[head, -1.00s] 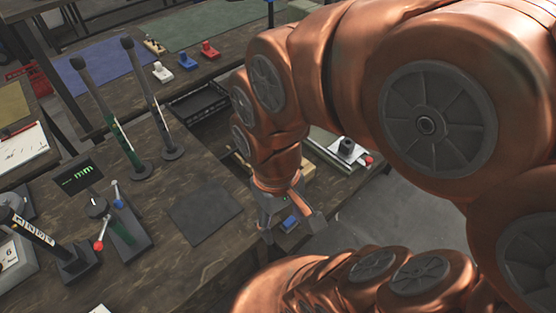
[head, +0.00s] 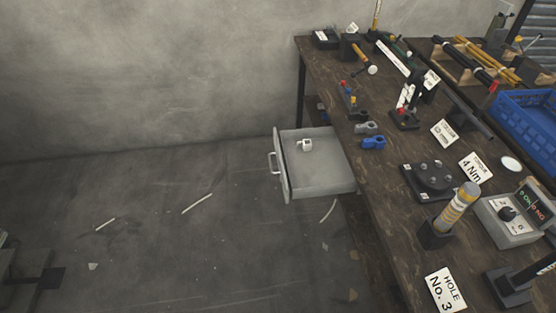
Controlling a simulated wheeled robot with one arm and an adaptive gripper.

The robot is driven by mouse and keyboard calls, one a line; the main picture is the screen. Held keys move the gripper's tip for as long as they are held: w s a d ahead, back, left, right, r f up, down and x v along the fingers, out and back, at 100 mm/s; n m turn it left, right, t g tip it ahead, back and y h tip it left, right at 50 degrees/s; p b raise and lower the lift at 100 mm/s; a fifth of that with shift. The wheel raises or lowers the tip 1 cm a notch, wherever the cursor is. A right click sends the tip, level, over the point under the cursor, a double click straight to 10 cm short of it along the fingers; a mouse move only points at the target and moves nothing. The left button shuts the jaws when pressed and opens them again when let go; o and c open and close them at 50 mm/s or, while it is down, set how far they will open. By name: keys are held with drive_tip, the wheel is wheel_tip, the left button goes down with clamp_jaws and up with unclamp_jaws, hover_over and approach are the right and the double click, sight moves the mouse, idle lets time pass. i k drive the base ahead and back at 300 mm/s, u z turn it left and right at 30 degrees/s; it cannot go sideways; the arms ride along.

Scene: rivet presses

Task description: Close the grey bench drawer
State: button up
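The grey bench drawer (head: 322,180) stands open in the head view, pulled out to the left from under the wooden workbench. Its front panel (head: 284,166) faces left and carries a pale bar handle (head: 272,163). A small white object (head: 305,144) lies inside, near the back wall of the drawer in the picture. My gripper is outside the current view, so its state does not show.
The workbench (head: 384,214) runs down the right side, crowded with tools, signs and a blue crate (head: 527,112). The concrete floor (head: 190,235) left of the drawer is mostly clear, with a few scraps. A dark stand (head: 30,275) is at the lower left.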

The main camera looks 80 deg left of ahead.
sight(325, 169)
drive_tip(key=k, duration=0.7)
drive_tip(key=u, duration=2.45)
drive_tip(key=k, duration=0.45)
drive_tip(key=u, duration=0.05)
drive_tip(key=i, duration=0.45)
drive_tip(key=u, duration=0.65)
drive_tip(key=i, duration=0.65)
drive_tip(key=u, duration=0.35)
